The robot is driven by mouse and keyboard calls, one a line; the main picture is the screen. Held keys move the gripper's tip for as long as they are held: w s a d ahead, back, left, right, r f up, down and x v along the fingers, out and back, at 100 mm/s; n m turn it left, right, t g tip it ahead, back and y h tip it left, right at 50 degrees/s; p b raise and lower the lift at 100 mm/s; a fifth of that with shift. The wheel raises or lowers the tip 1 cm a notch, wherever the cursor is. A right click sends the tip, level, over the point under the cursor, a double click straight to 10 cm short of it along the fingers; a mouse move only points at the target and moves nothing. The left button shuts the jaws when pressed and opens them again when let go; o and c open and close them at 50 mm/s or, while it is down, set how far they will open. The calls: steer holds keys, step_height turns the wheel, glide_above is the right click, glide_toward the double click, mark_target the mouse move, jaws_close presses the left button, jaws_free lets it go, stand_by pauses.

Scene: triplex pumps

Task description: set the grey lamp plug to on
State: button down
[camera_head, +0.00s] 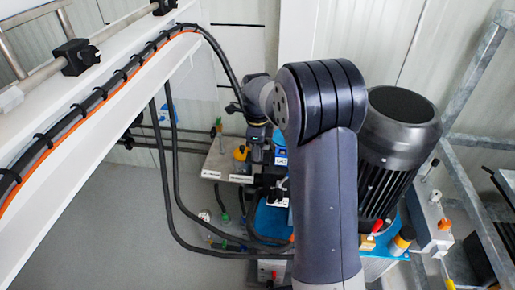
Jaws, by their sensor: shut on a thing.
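My arm reaches up from the bottom, bends over at the top, and comes down to my gripper (268,187) near the middle of the view. The gripper is small and dark here and sits among the pump fittings, in front of the wall. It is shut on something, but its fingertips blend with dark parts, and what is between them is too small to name. I cannot make out the grey lamp plug for certain, nor its on or off position.
A large dark motor (395,150) stands close to the right of my arm. A white beam (105,100) with black and orange cables crosses the left. Loose black hoses (176,190) hang left of my gripper. Grey railing (470,170) stands at right. The floor at lower left is clear.

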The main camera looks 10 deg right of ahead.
mark_target(270, 158)
steer(key=shift+s+d+r+p, duration=0.1)
steer(key=shift+s+d+p, duration=0.25)
steer(key=shift+d, duration=0.55)
steer(key=shift+s+d+p, duration=0.25)
steer(key=shift+s+d, duration=0.1)
steer(key=shift+d, duration=0.5)
steer(key=c, duration=1)
jaws_free()
steer(key=shift+c, duration=0.2)
step_height(270, 158, up, 11)
steer(key=p, duration=0.3)
steer(key=shift+f, duration=0.3)
